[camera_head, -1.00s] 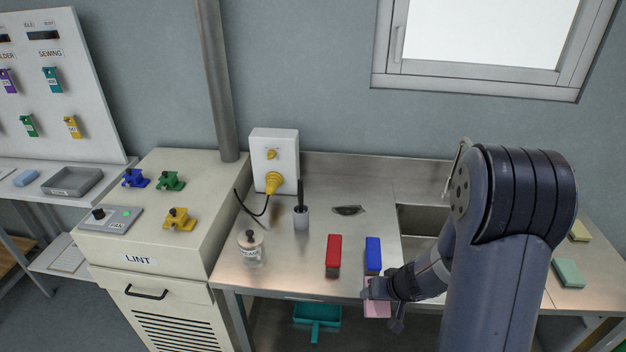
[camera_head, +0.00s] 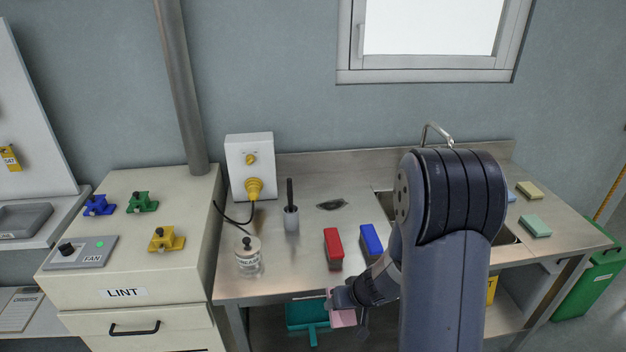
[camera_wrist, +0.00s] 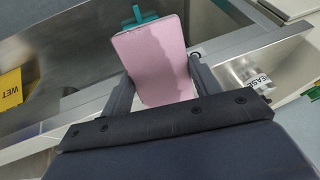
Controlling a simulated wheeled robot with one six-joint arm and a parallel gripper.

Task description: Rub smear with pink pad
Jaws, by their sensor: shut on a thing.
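The pink pad (camera_head: 344,316) is held by my gripper (camera_head: 340,300) in front of the counter's front edge. In the wrist view the pink pad (camera_wrist: 157,62) sits between the two fingers of my gripper (camera_wrist: 158,85), which is shut on it. A dark smear (camera_head: 332,204) lies on the steel counter (camera_head: 300,262), toward the back and between the brush holder and the sink. The pad is apart from the smear, nearer to me and lower in the picture.
A red block (camera_head: 333,246) and a blue block (camera_head: 371,239) stand between pad and smear. A grease jar (camera_head: 248,262), a brush in a holder (camera_head: 291,220) and a socket box (camera_head: 249,165) stand left. A teal dustpan (camera_head: 306,316) is below. The sink is partly hidden by my arm.

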